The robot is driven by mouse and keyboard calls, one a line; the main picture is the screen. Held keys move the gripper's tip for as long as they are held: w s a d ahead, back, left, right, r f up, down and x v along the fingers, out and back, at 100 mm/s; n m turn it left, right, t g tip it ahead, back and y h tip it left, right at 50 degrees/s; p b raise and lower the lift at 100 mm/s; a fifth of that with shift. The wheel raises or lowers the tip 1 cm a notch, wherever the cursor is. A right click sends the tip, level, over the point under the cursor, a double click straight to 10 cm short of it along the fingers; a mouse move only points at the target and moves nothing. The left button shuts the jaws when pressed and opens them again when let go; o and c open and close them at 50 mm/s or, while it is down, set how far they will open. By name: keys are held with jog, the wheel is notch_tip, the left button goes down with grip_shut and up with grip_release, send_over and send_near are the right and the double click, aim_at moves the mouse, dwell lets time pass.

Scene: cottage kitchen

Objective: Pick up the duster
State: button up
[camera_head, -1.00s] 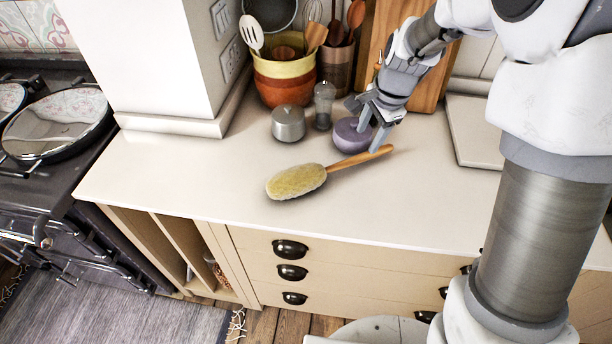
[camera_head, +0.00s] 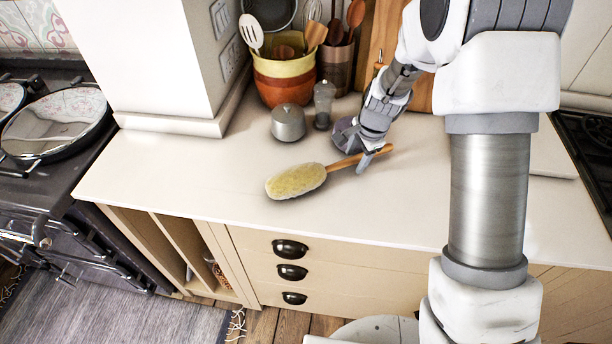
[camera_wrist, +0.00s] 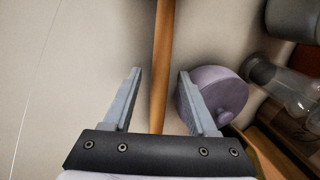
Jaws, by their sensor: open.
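The duster has a pale yellow fluffy head (camera_head: 296,181) and a wooden handle (camera_head: 347,162), and it lies on the cream counter in the head view. My gripper (camera_head: 358,163) is at the handle, toward its free end. In the wrist view the handle (camera_wrist: 162,60) runs lengthwise between my open fingers (camera_wrist: 158,95), with gaps on both sides. The duster's head is outside the wrist view.
A purple round pot (camera_head: 343,133) sits close beside my gripper; it also shows just by the right finger in the wrist view (camera_wrist: 222,88). A metal canister (camera_head: 288,123), a glass shaker (camera_head: 324,104) and stacked bowls (camera_head: 284,80) stand behind. The counter's front (camera_head: 200,185) is clear.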

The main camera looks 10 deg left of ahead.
grip_shut()
dwell(0.5)
